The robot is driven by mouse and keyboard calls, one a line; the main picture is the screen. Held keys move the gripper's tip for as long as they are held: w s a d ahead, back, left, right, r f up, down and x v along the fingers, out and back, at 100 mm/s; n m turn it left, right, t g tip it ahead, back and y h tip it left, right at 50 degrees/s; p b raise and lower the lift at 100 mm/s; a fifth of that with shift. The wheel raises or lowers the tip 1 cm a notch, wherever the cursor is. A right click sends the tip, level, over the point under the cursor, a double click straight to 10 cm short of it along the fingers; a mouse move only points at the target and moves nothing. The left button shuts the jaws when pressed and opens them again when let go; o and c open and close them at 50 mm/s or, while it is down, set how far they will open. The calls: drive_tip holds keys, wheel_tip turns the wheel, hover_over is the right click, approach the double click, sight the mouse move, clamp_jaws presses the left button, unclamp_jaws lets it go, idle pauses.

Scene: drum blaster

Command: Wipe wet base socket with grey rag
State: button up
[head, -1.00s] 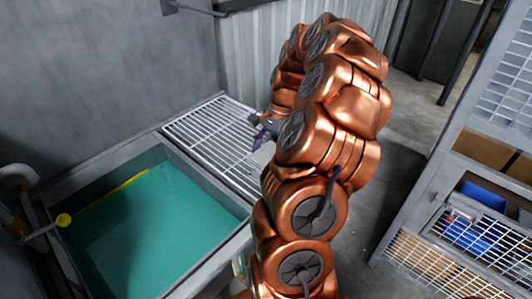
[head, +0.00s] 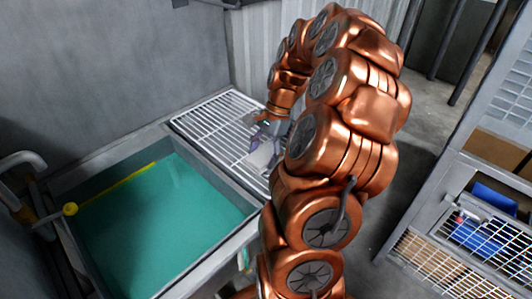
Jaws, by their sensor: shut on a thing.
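My gripper (head: 262,140) is at the end of my curled copper arm, over the right part of the slatted metal rack. It is small in view and partly hidden by my arm. It is shut on a pale grey piece (head: 262,156), which looks like the grey rag and hangs just below the fingers. I cannot tell whether the rag touches the rack. No base socket can be made out; it may be hidden behind my arm.
The slatted rack (head: 205,122) adjoins a sink basin of green liquid (head: 150,225), with a yellow rod (head: 120,188) along its far side. A pipe (head: 20,165) stands at the left. A mesh-fronted cabinet (head: 440,225) with blue bins (head: 480,235) is at the right.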

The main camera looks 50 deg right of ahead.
drive_tip(key=shift+d, duration=0.15)
drive_tip(key=shift+s+d+b, duration=0.15)
drive_tip(key=shift+d+b, duration=0.15)
drive_tip(key=shift+d, duration=1.75)
drive_tip(key=shift+a, duration=0.1)
drive_tip(key=shift+a+b, duration=0.4)
drive_tip(key=shift+a, duration=1.75)
drive_tip(key=shift+d, duration=0.2)
drive_tip(key=shift+d, duration=2.05)
